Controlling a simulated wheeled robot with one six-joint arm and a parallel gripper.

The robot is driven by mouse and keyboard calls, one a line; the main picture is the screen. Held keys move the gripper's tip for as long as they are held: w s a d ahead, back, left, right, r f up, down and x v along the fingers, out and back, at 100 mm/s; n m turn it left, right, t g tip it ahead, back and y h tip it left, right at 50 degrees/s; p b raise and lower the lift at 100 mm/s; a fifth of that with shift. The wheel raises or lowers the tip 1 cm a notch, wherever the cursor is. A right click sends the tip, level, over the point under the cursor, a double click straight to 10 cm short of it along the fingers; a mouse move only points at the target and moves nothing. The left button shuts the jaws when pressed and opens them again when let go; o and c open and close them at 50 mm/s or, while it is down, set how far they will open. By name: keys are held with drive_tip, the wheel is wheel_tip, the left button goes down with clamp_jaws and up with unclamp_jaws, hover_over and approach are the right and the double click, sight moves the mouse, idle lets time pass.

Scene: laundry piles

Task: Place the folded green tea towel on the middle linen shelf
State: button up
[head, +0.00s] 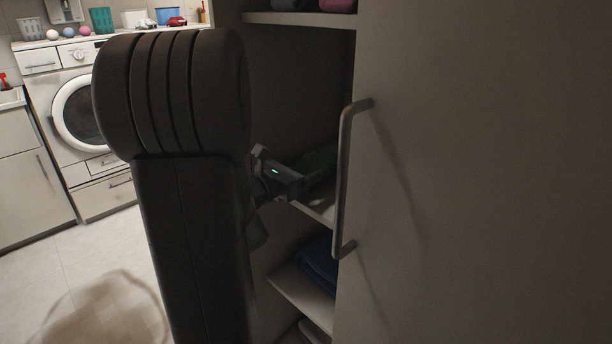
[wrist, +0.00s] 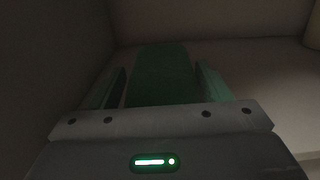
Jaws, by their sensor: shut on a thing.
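The folded green tea towel (head: 321,163) is dim inside the cabinet in the head view, partly hidden by my gripper and the door. My gripper (head: 296,184) reaches in just above the middle linen shelf (head: 318,209). In the wrist view the green towel (wrist: 163,72) lies between the two fingers of my gripper (wrist: 161,88), which is shut on it. A pale shelf surface (wrist: 265,85) shows beyond and to the right. Whether the towel touches the shelf is too dark to tell.
A cabinet door (head: 480,170) with a bar handle (head: 345,180) stands close on the right. Dark blue folded cloth (head: 320,263) lies on the lower shelf (head: 302,296). The upper shelf (head: 300,19) holds folded cloths. A washing machine (head: 75,110) and a blurry beige heap (head: 105,312) are at left.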

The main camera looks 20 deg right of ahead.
drive_tip(key=shift+f, duration=0.7)
drive_tip(key=shift+f, duration=0.15)
drive_tip(key=o, duration=1)
drive_tip(key=shift+c, duration=0.2)
drive_tip(key=shift+r, duration=0.2)
drive_tip(key=v, duration=1.2)
drive_tip(key=shift+p, duration=0.4)
drive_tip(key=shift+f, duration=0.1)
